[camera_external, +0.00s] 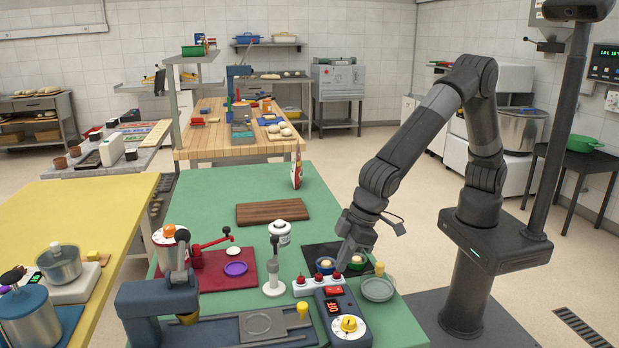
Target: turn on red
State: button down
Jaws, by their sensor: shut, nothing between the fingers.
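A white strip (307,288) with three small red knobs or buttons stands on the green table. The left red one (300,280), the middle red one (318,278) and the right red one (336,275) sit in a row on it. My gripper (339,268) is shut and empty, pointing down right at the right red one. I cannot tell whether it touches it. A dark blue control box (357,304) in front carries a red rocker or switch (333,291), a red-lit display (333,307) and a white dial with a yellow knob (348,323).
A white upright press (273,275) stands at left, beside a red mat (213,281). A wooden board (272,211) lies farther back, with bare green table around it.

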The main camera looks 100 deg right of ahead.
aim_at(336, 290)
jog(key=x, duration=0.5)
jog(key=shift+w+f, duration=0.1)
jog(key=shift+f, duration=0.2)
jog(key=shift+w+f+g, duration=0.1)
jog(key=shift+f+g, duration=0.05)
jog(key=shift+g, duration=0.15)
jog(key=shift+s+f, duration=0.1)
jog(key=shift+s, duration=0.8)
jog(key=v, duration=1.4)
jog(key=shift+s, duration=0.35)
